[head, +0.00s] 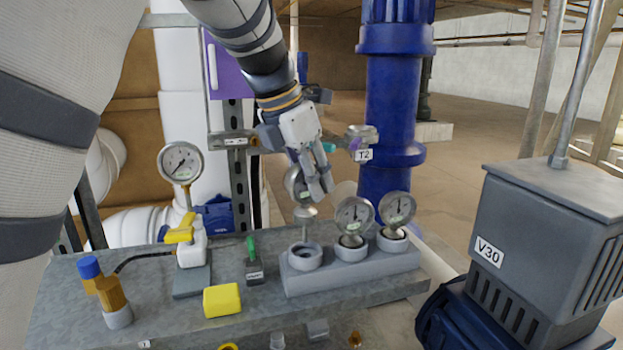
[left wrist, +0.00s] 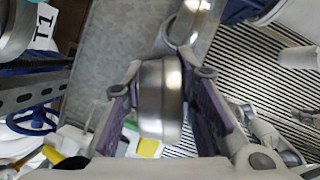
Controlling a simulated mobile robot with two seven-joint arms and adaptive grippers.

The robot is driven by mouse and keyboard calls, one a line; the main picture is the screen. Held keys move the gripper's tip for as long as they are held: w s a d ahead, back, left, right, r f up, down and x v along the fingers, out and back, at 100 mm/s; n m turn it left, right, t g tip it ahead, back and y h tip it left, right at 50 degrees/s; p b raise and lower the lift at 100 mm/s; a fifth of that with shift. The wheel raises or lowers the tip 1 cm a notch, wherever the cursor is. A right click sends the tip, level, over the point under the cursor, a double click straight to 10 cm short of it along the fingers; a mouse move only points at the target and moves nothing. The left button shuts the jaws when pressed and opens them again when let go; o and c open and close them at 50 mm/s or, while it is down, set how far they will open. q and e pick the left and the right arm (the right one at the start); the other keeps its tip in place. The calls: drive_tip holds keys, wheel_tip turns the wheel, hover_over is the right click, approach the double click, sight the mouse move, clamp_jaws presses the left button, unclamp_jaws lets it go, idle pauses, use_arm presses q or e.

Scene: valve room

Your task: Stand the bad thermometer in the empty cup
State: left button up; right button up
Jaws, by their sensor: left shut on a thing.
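My left gripper (head: 318,185) is shut on a round dial thermometer (head: 296,184), held upright with its stem down over the empty cup (head: 304,258). The fingers cover part of the dial, and I cannot tell whether the stem tip is inside the cup or just above it. In the left wrist view the metal thermometer case (left wrist: 160,100) sits edge-on between the finger pads of the left gripper (left wrist: 163,105). Two other thermometers, one in the middle (head: 354,214) and one at the right (head: 397,208), stand in the neighbouring cups of the grey block (head: 350,272). My right gripper is not in view.
A dial gauge (head: 181,162) on a stand, a yellow block (head: 222,300) and a blue-capped brass part (head: 105,287) stand on the grey bench (head: 150,325). A fitting labelled T2 (head: 363,155) and a blue pipe (head: 392,110) are behind. A grey V30 housing (head: 530,250) is at right.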

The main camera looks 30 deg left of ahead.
sight(312, 208)
use_arm(q)
drive_tip(key=shift+f, duration=0.2)
drive_tip(key=shift+f, duration=0.2)
drive_tip(key=shift+f, duration=0.15)
idle(0.4)
drive_tip(key=shift+f, duration=2.1)
drive_tip(key=shift+f, duration=0.1)
drive_tip(key=shift+f, duration=0.4)
drive_tip(key=shift+d+f, duration=0.1)
drive_tip(key=shift+f, duration=0.05)
drive_tip(key=shift+f, duration=0.3)
